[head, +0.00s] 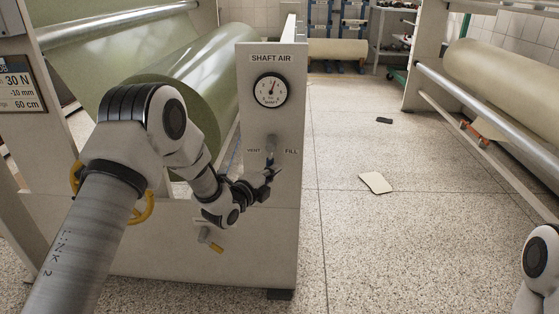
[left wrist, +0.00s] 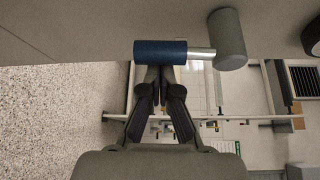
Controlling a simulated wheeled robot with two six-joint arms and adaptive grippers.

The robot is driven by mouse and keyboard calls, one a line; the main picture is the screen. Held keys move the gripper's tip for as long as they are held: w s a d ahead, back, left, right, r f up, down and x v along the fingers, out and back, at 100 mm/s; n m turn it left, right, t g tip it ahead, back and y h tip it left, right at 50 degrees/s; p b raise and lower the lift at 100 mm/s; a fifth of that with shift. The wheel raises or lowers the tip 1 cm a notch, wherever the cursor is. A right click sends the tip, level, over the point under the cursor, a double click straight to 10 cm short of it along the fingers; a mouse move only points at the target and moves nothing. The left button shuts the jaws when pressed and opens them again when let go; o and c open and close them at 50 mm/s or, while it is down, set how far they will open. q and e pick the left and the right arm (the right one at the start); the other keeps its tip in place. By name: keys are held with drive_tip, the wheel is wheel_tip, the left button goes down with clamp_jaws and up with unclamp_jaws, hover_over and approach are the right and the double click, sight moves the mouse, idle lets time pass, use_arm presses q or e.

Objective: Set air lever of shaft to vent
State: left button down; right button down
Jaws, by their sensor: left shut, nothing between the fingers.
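The white panel (head: 254,105) marked SHAFT AIR carries a round gauge and, below it, the air lever. The lever's grey hub (head: 271,142) sits between the words VENT on the left and FILL on the right. Its handle seems to hang down from the hub, partly hidden by my gripper. The left wrist view shows the blue grip (left wrist: 160,52) on a silver rod from the grey hub (left wrist: 228,40). My left gripper (head: 275,172) is shut and empty, its fingertips (left wrist: 160,72) right at the blue grip's edge. I cannot tell whether they touch. My right gripper is out of view.
A large green paper roll (head: 180,80) stands behind the panel. A yellow handwheel (head: 145,208) is partly hidden by my left arm. A small yellow-tipped lever (head: 215,246) sits low on the frame. A paper sheet (head: 376,183) lies on the open floor to the right.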

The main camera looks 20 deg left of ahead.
use_arm(q)
drive_tip(key=m+p, duration=0.1)
drive_tip(key=a+m+g+y+p, duration=0.1)
drive_tip(key=p, duration=0.1)
drive_tip(key=a+r+m+g+p, duration=0.1)
drive_tip(key=shift+s+a+p, duration=0.25)
drive_tip(key=shift+s+p, duration=0.1)
drive_tip(key=shift+p, duration=0.05)
drive_tip(key=shift+s+a+r+m+g+y+p, duration=0.15)
drive_tip(key=shift+a+m+g+y+p, duration=0.35)
drive_tip(key=shift+a+m+p, duration=0.65)
drive_tip(key=shift+d+n, duration=0.25)
